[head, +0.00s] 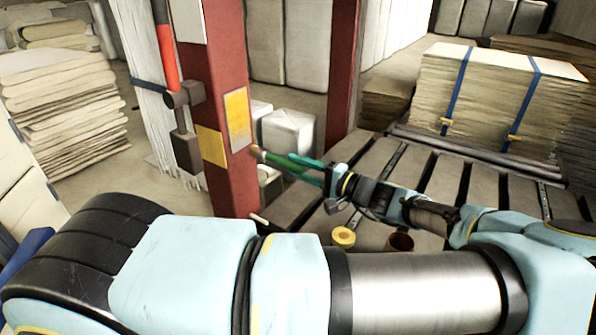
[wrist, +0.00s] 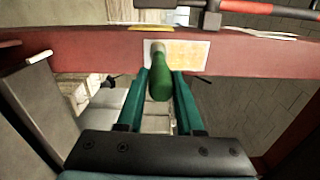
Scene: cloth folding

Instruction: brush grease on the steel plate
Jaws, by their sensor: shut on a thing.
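The steel plate (head: 238,119) is fixed on the face of a red post, with a yellow-orange layer over much of it and a bare grey border. It also shows in the wrist view (wrist: 190,54). My gripper (head: 297,164) has green fingers and is shut on a brush (wrist: 160,84) with a green handle. The brush's pale bristle end (head: 257,152) points at the post, near the plate's lower edge in the head view. In the wrist view it overlaps the plate's left part. I cannot tell whether the bristles touch.
The red post (head: 231,190) also carries a yellow label (head: 211,146) and a dark latch with a red handle (head: 168,50). A yellow roll-like item (head: 343,237) and a brown pot (head: 400,242) stand below my forearm. Strapped stacked sheets (head: 490,95) lie at right.

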